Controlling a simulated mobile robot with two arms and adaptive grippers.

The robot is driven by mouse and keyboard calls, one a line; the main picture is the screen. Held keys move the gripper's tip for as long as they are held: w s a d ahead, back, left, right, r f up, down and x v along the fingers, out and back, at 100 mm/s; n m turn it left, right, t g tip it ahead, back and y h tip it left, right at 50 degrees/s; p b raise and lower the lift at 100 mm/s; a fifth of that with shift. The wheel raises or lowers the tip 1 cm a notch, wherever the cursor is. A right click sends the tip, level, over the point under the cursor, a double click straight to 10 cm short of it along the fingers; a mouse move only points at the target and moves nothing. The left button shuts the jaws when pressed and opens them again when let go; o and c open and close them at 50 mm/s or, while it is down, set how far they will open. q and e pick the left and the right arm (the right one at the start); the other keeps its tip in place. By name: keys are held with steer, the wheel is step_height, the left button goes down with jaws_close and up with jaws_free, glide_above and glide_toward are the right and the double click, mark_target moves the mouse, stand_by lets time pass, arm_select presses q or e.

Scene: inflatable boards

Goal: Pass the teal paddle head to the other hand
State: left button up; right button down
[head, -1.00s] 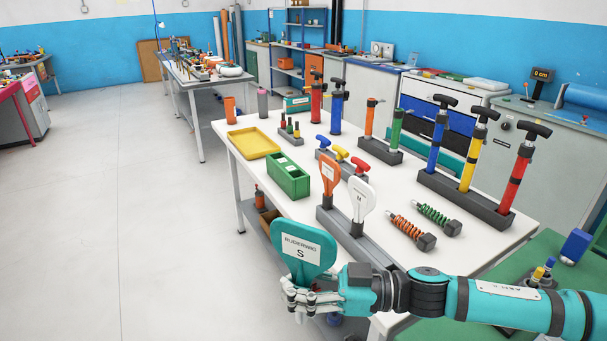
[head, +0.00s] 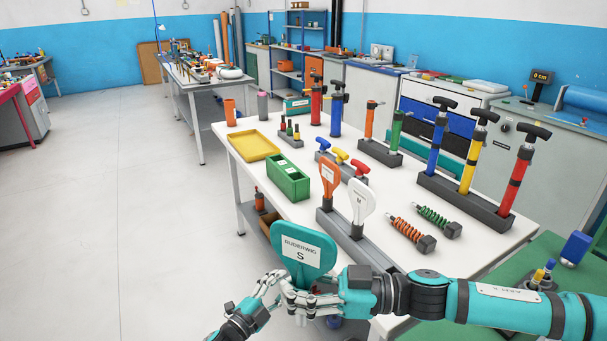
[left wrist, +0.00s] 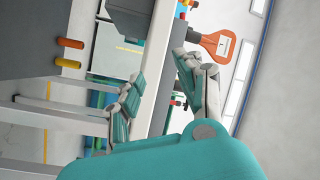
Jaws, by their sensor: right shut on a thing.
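The teal paddle head (head: 303,247), labelled "RUDERWIG S", stands upright in front of the workbench in the head view. My right gripper (head: 299,300) is shut on its lower end. My left gripper (head: 272,288) has come in from the lower left, close beside the paddle's lower end and the right fingers. In the left wrist view the left fingers (left wrist: 160,95) are spread apart with a gap between them. I cannot tell whether the left fingers touch the paddle, and its lower end is hidden by the hands.
An orange paddle (head: 330,178) and a white paddle (head: 362,202) stand in a grey holder on the white workbench (head: 290,222), just behind the hands. A green box (head: 288,182) and a yellow tray (head: 254,144) are farther left. The floor at left is clear.

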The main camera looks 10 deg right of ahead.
arm_select(q)
steer(key=d+r+m+g+h, duration=0.35)
steer(key=r+m, duration=0.25)
steer(key=r, duration=0.4)
steer(key=d+r+m+g+h, duration=0.35)
steer(key=d+r+m, duration=0.2)
steer(key=r, duration=0.35)
steer(key=s+d+r+m+g+y, duration=0.1)
steer(key=s+d+r+m+g, duration=0.2)
steer(key=s+r+m+g, duration=0.4)
steer(key=s+d+r+m+g, duration=0.3)
steer(key=s+r+m+g, duration=0.15)
steer(key=r+m, duration=0.5)
step_height(320, 180, up, 8)
steer(key=m+t+y, duration=0.5)
steer(key=m+y, duration=0.8)
steer(key=y, duration=0.5)
glide_above(303, 286)
steer(key=shift+w+d+r, duration=0.1)
steer(key=shift+w+r, duration=0.1)
steer(key=shift+w, duration=0.05)
arm_select(e)
steer(key=shift+s, duration=0.1)
arm_select(q)
step_height(303, 286, down, 12)
steer(key=shift+w+r, duration=0.1)
